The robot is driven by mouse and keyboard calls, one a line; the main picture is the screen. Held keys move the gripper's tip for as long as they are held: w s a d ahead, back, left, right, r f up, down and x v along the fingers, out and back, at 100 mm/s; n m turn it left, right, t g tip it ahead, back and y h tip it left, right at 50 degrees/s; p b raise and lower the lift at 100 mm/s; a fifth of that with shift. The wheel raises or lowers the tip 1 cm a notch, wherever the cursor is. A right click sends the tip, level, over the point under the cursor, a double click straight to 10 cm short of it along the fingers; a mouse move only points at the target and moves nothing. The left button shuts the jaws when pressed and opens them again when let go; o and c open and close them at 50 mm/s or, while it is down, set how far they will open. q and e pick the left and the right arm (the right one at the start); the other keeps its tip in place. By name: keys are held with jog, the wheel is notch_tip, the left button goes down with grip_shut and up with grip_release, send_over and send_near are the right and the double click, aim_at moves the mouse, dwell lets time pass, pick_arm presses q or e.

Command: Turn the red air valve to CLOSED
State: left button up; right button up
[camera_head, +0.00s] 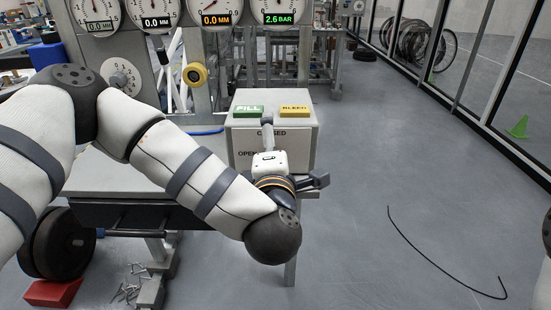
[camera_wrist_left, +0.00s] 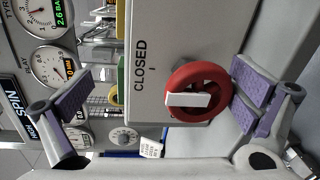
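The red valve (camera_wrist_left: 222,75) is a round wheel with a white bar across it, on the face of a pale box (camera_head: 232,148). In the left wrist view the word CLOSED stands left of the wheel, and the bar lies level, its free end to the left. In the head view my left gripper (camera_head: 290,172) is in front of the box and hides the valve; parts of CLOSED and OPEN show. My left gripper also shows in the wrist view (camera_wrist_left: 160,100), fingers wide apart, one pad close beside the wheel's right side; contact is unclear. My right gripper is not in view.
Green FILL (camera_head: 249,111) and yellow BLEED (camera_head: 295,111) pads sit on the box top. Several gauges (camera_head: 277,12) stand behind. A grey bench (camera_head: 115,178) is left of the box.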

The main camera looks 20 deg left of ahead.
pick_arm(q)
jog(key=shift+n+t, duration=0.3)
jog(key=shift+t, duration=0.4)
jog(key=r, duration=0.8)
jog(key=shift+s+d+r, duration=0.2)
jog(key=shift+s+r, duration=0.05)
jog(key=shift+r, duration=0.15)
jog(key=shift+g, duration=0.6)
jog(key=f, duration=0.5)
jog(key=shift+s+f, duration=0.1)
jog(key=shift+s, duration=0.25)
jog(key=shift+c, duration=0.3)
jog(key=shift+s+d, duration=0.15)
jog(key=shift+s, duration=0.2)
jog(key=shift+c, duration=0.5)
jog(key=s, duration=0.3)
jog(key=shift+s+d+f, duration=0.2)
jog(key=shift+d+f, duration=0.05)
jog(key=shift+f, duration=0.15)
jog(key=shift+c, duration=0.6)
jog(key=f+v, duration=0.2)
jog(key=v, duration=0.8)
jog(key=shift+s+d, duration=0.15)
jog(key=shift+s, duration=0.2)
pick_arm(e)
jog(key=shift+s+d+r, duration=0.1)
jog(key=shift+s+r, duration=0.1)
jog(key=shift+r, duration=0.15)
pick_arm(q)
jog(key=shift+f, duration=0.1)
